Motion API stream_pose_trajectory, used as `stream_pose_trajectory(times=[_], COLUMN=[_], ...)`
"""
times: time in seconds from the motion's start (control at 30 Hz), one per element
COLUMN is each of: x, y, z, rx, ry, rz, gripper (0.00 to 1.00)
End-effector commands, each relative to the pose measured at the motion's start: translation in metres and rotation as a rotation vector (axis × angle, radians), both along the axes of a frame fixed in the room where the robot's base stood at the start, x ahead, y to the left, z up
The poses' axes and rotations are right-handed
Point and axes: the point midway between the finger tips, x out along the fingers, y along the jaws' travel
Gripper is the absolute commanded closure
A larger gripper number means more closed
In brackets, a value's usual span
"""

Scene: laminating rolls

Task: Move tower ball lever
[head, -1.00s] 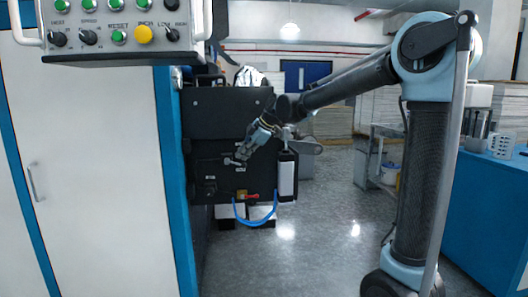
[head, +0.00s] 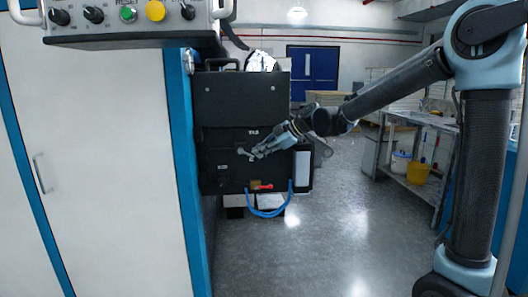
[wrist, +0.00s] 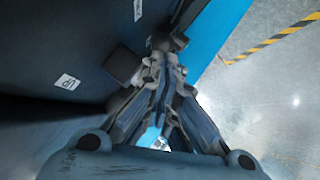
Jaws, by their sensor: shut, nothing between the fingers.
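A small grey lever (head: 245,153) sticks out from the front of a black machine unit (head: 240,105), just left of my gripper. I take it to be the ball lever. My gripper (head: 259,154) is shut, with its fingertips right beside the lever's end. I cannot tell whether they touch it. In the wrist view my closed fingers (wrist: 166,62) point at dark blocky parts against the black panel. A white label reading "UP" (wrist: 67,82) sits on the panel to the left. The lever's end is not clear there.
A red-handled valve (head: 263,187) and a blue hose (head: 268,213) sit below the lever. A control box (head: 125,25) overhangs the white cabinet (head: 90,150) at left. The floor (head: 310,245) right of the unit is open.

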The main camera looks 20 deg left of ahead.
Motion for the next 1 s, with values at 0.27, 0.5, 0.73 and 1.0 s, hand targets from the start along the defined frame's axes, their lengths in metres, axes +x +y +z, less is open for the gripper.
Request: stream_pose_trajectory(times=[0.27,0.5,0.73,1.0], x=[-0.001,-0.002,-0.008,-0.008], y=[0.001,0.001,-0.007,-0.042], z=[0.000,0.001,0.020,0.052], rx=[-0.001,0.000,-0.001,-0.001], ry=[0.000,0.000,0.000,0.001], rz=[0.002,0.003,0.004,0.001], gripper=[1.00,1.00,1.00,1.00])
